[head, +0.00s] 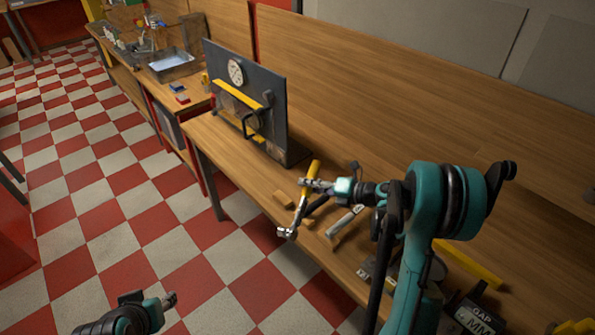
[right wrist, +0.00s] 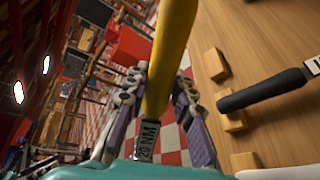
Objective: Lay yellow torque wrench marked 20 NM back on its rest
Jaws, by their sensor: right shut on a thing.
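The yellow torque wrench (head: 313,168) is in my right gripper (head: 318,185), held above the bench's front edge. Its yellow handle points up and away, and its silver shaft and head hang down towards the front edge. The right wrist view shows the yellow handle (right wrist: 172,50) between the fingers, with a "20 NM" label (right wrist: 148,140) near them. Small wooden rest blocks (head: 283,198) stand on the bench beside and below the wrench; they also show in the right wrist view (right wrist: 215,63). My left gripper (head: 160,301) is low over the floor, its jaw opening unclear.
A black-handled tool (right wrist: 265,92) lies by the blocks. A dark upright panel with a gauge (head: 237,72) stands at the bench's back left. Bare bench top (head: 215,125) shows left of the panel.

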